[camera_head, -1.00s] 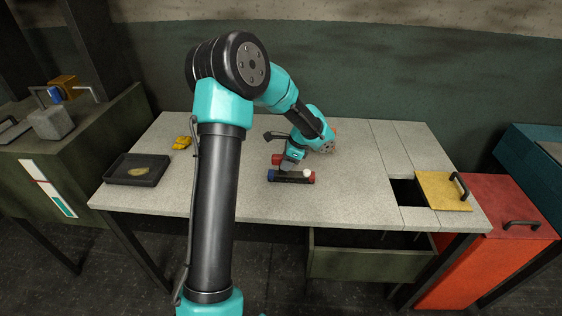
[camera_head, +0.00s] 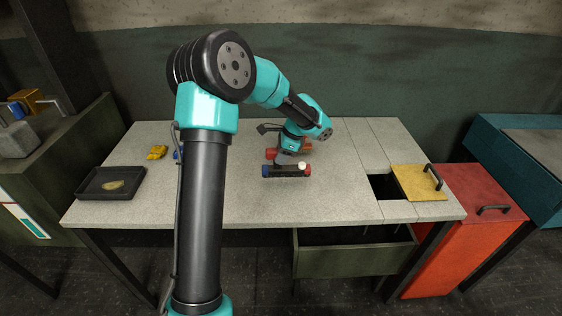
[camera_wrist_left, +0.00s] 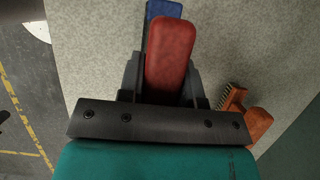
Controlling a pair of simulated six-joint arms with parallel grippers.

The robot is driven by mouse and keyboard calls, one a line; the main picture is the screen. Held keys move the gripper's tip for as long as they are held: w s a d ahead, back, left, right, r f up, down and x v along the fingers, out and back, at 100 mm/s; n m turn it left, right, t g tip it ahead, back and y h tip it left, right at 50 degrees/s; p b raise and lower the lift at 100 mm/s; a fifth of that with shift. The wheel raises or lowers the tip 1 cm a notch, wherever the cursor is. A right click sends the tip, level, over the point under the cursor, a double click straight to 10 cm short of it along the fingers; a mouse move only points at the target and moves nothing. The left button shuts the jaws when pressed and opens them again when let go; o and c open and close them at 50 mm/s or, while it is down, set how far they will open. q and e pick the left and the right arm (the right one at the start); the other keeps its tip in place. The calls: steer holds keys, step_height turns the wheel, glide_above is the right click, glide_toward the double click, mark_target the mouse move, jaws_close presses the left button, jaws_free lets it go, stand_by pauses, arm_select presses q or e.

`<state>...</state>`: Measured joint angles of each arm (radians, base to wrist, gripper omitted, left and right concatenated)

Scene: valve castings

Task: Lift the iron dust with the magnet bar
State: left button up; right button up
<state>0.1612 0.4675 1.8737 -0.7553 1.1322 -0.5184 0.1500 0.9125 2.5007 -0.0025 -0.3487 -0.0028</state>
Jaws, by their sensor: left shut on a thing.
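The magnet bar (camera_head: 286,171) has a blue left end, a dark middle, a red right end and a white knob. It appears over the middle of the workbench; whether it touches the top I cannot tell. My left gripper (camera_head: 284,156) is shut around the red grip above the bar. The wrist view shows the red grip (camera_wrist_left: 171,55) between the fingers and the bar's blue end (camera_wrist_left: 164,9) beyond. The iron dust looks like a small yellowish patch (camera_head: 116,186) in a shallow black tray (camera_head: 86,194) at the bench's left. My right gripper is not visible.
An orange-red brush (camera_wrist_left: 257,122) lies beside my gripper. Yellow pieces (camera_head: 157,153) and a partly hidden blue item (camera_head: 177,154) sit near the tray. A rectangular opening (camera_head: 381,186) and a yellow handled plate (camera_head: 418,183) are at right. The front middle is clear.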

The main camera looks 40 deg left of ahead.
arm_select(q)
steer(key=shift+r, duration=2.1)
